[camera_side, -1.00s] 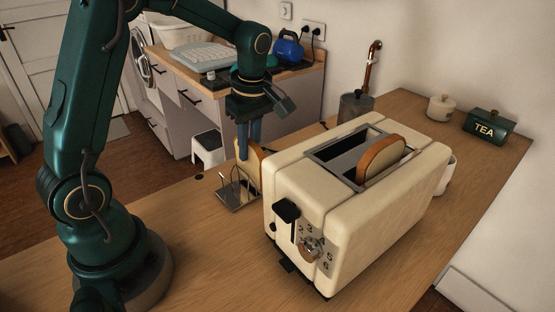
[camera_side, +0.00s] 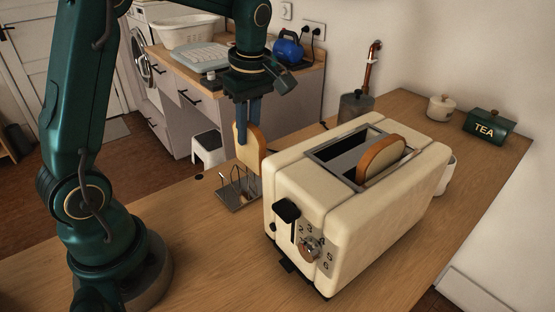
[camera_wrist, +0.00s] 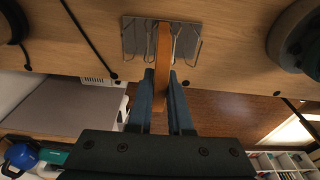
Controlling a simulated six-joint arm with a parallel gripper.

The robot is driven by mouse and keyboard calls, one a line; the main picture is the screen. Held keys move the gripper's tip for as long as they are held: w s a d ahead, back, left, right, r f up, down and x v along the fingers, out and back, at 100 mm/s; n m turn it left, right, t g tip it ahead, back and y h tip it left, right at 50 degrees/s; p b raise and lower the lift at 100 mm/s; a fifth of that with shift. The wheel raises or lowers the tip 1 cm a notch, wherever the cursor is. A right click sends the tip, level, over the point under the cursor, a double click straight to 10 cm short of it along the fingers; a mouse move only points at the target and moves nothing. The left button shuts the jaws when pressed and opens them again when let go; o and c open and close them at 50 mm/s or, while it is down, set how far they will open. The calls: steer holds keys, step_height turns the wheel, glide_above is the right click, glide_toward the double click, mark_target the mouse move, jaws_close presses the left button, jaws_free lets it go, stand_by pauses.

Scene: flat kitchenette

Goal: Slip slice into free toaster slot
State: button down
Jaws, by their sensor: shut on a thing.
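My gripper (camera_side: 248,112) is shut on a bread slice (camera_side: 253,148) and holds it upright, above or at the top of a metal toast rack (camera_side: 236,196). In the wrist view the slice (camera_wrist: 163,58) shows edge-on between the fingers (camera_wrist: 161,82), with the rack (camera_wrist: 130,38) beyond it. The cream toaster (camera_side: 360,215) stands to the right of the rack. The lever (camera_side: 287,211) is on the toaster's end face.
A lidded jar (camera_side: 440,108) and a green tea tin (camera_side: 489,126) are at the back right.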

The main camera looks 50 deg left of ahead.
mark_target(249, 150)
steer(key=shift+f, duration=2.4)
steer(key=c, duration=0.8)
jaws_free()
steer(key=shift+o, duration=0.2)
steer(key=shift+r, duration=4.05)
steer(key=shift+d, duration=0.1)
